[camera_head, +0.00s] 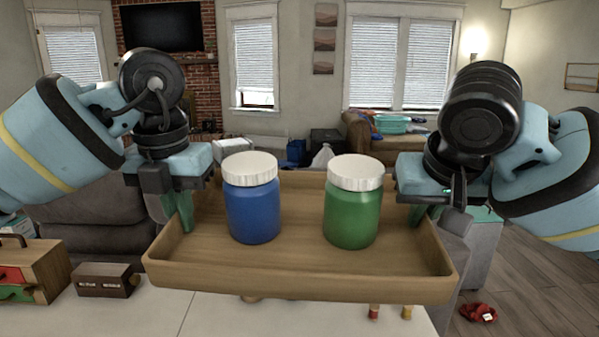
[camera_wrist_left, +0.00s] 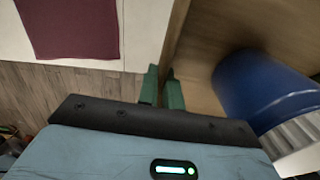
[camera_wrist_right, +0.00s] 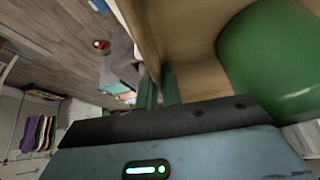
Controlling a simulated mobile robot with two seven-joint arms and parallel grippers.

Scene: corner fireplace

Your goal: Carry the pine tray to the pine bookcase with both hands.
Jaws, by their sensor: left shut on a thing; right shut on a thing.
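The pine tray (camera_head: 300,284) hangs level in the air in front of me, above a white table. A blue jar with a white lid (camera_head: 252,212) stands upright in its left half, and a green jar with a white lid (camera_head: 351,214) stands upright in its right half. My left gripper (camera_head: 183,212) is shut on the tray's left wall, and the left wrist view shows its fingers (camera_wrist_left: 162,90) astride that wall. My right gripper (camera_head: 419,212) is shut on the right wall, as the right wrist view also shows (camera_wrist_right: 159,90). I cannot make out the pine bookcase.
The white table (camera_head: 150,315) lies below, with a wooden drawer box (camera_head: 45,263) and a dark box (camera_head: 106,281) at left. A maroon cloth (camera_wrist_left: 75,25) lies on it. A grey sofa (camera_head: 85,215) stands behind. Open wooden floor (camera_head: 530,285) shows at right, with a red item (camera_head: 478,312).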

